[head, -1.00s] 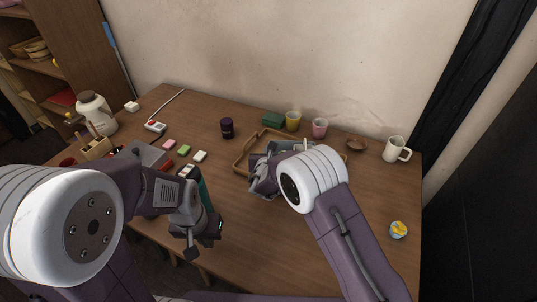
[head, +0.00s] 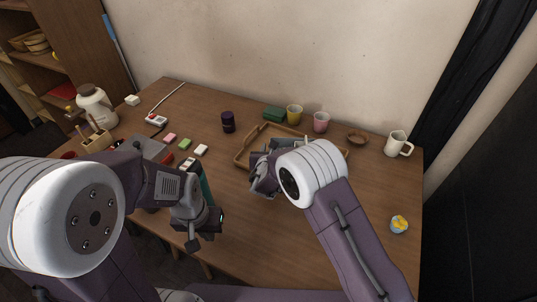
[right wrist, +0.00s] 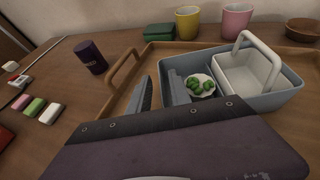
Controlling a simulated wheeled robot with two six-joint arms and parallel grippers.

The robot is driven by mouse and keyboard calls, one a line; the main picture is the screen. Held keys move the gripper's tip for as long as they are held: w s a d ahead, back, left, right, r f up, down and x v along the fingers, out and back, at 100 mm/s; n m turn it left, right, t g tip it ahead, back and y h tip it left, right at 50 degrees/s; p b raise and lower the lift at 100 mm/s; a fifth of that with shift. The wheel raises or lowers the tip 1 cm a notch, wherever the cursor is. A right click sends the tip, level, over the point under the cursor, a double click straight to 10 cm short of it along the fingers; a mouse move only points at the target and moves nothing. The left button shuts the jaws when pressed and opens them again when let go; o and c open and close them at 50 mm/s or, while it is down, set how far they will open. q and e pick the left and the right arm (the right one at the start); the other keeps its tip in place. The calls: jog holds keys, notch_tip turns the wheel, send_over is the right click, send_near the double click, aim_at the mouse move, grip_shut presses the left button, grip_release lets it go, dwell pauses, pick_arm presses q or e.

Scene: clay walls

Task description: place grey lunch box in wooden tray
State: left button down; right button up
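The grey lunch box (right wrist: 268,98) sits inside the wooden tray (right wrist: 125,72), as the right wrist view shows. It holds a white inner box with a raised handle and a white dish with green pieces. The tray also shows in the head view (head: 242,155), with the lunch box largely hidden there by my right arm. My right gripper (right wrist: 160,92) is at the box's left end, its two fingers apart, one to the left of the box and one overlapping its end. My left gripper (head: 202,235) hangs low over the table's front edge, away from the tray; its fingertips are unclear.
Behind the tray are a green box (head: 274,114), a yellow cup (head: 294,115), a pink cup (head: 321,122) and a brown bowl (head: 357,137). A dark jar (head: 228,122) stands left of the tray. The right front of the table is mostly clear.

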jog(key=v, duration=1.1)
jog(key=shift+p, duration=0.3)
jog(key=shift+w, duration=0.1)
